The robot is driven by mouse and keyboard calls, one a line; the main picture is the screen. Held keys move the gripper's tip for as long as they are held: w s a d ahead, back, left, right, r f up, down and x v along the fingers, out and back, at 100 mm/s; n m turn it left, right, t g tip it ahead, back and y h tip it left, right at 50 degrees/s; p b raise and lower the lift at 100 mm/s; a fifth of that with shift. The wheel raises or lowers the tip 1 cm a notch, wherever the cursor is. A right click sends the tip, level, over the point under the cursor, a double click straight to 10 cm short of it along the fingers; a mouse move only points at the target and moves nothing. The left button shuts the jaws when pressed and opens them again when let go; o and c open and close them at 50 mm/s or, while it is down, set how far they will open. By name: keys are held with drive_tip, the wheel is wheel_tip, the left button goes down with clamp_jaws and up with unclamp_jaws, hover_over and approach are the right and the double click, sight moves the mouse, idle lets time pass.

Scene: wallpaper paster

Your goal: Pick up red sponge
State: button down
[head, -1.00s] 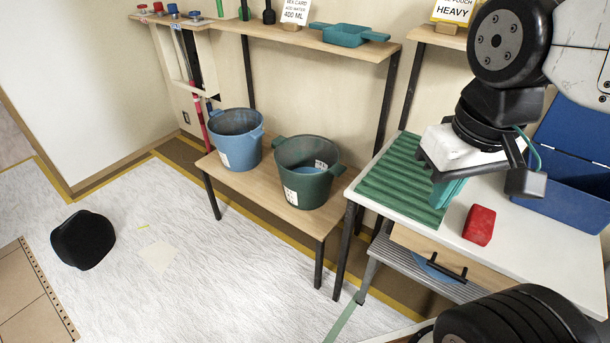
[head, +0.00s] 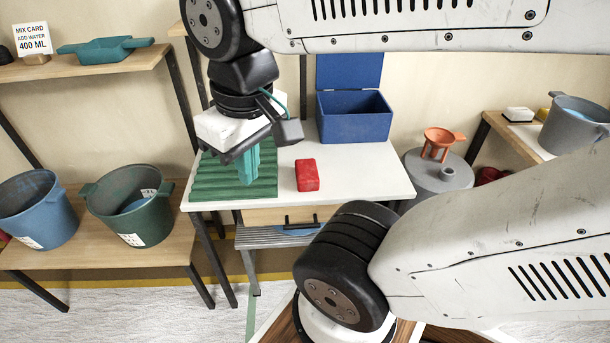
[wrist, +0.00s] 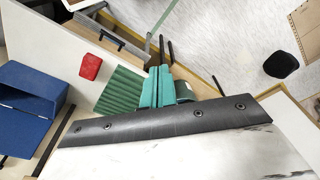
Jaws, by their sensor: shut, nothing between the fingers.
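The red sponge (head: 307,174) lies on the white tabletop (head: 352,182), just right of the green ridged mat (head: 236,180) in the head view. In the wrist view the red sponge (wrist: 90,67) shows to the left of the fingers. My gripper (head: 249,166) has teal fingers and hangs over the mat, to the left of the sponge and apart from it. The teal fingers (wrist: 157,88) are together with nothing between them.
A blue open box (head: 354,115) stands at the back of the table, behind the sponge. A green bucket (head: 130,205) and a blue bucket (head: 38,210) stand on a lower bench at left. A grey container with an orange funnel (head: 438,142) stands at right.

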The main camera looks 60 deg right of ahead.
sight(307, 166)
idle(0.3)
